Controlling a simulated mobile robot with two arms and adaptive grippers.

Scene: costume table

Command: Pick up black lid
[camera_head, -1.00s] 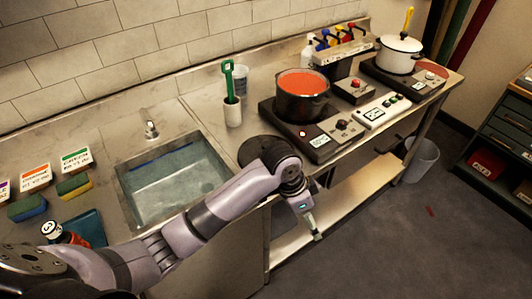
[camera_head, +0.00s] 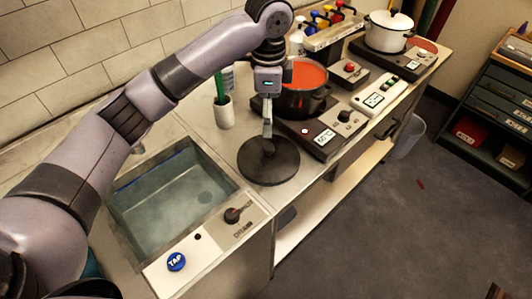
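The black lid (camera_head: 280,168) lies flat on the counter between the sink and the hot plate with the pot of red liquid. My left gripper (camera_head: 267,132) comes down from above and points straight at the lid's middle. Its fingertips are at or just above the lid's central knob, and I cannot tell whether they touch it. The fingers look narrow from this side, so their opening is unclear. My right gripper is not in view.
A dark pot of red liquid (camera_head: 304,98) sits on a hot plate right of the lid. A white cup (camera_head: 224,113) with a green-handled tool stands behind-left. The sink (camera_head: 170,205) is left, with a blue TAP button (camera_head: 176,262). A white pot (camera_head: 389,33) stands far right.

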